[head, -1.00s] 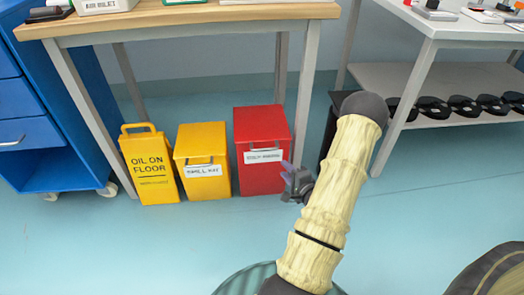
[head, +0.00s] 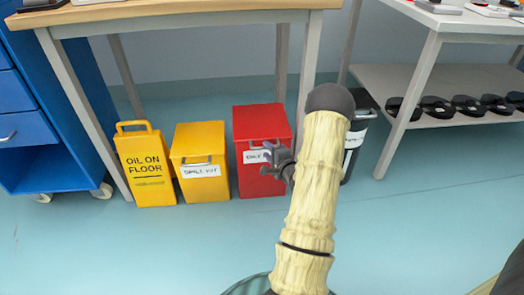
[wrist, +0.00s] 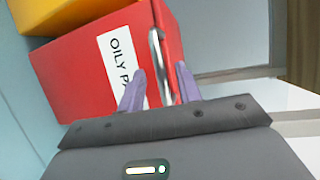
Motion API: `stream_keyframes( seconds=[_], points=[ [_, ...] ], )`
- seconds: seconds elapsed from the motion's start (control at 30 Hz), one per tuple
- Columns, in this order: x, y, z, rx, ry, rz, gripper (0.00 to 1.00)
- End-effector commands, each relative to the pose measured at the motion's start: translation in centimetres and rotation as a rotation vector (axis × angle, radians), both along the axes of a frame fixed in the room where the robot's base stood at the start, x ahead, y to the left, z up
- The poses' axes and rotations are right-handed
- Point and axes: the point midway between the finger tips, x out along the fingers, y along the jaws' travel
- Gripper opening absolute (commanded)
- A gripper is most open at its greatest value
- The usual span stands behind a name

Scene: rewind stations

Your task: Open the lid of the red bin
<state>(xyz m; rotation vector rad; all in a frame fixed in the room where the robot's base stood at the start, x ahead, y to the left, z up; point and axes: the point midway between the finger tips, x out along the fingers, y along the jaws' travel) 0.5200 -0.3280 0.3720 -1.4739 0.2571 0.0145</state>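The red bin (head: 258,178) stands on the floor under the wooden-topped bench, its lid (head: 262,122) down. It has a grey handle and a white label, partly hidden by my gripper in the head view. In the wrist view the red bin (wrist: 80,70) lies tilted, with the label reading "OILY" and the metal handle (wrist: 157,52) along its lid edge. My gripper (wrist: 161,78) has two purple fingers spread apart, with the handle's near end in line with the gap between them. In the head view my gripper (head: 270,153) is at the bin's front right. Contact cannot be told.
A yellow bin (head: 200,165) stands close left of the red bin, and a yellow "OIL ON FLOOR" sign (head: 147,170) left of that. A dark bin (head: 356,135) is partly behind my arm on the right. Bench legs (head: 305,75) stand nearby. The floor in front is clear.

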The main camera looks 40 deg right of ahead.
Motion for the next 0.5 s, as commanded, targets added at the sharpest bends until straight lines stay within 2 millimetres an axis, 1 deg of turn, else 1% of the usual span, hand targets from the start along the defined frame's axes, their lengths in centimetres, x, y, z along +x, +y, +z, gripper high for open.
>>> stream_keyframes(
  seconds=[0.03, 0.2, 0.33, 0.5],
  points=[
    [1.0, -0.1, -0.6, -0.004, -0.003, 0.003, 0.34],
    [3.5, -0.5, -1.0, -0.003, -0.003, 0.002, 0.34],
    [4.5, -0.7, -0.9, -0.002, -0.002, 0.0, 0.34],
    [4.8, -0.6, -0.8, 0.0, 0.0, 0.001, 0.34]
  ],
)
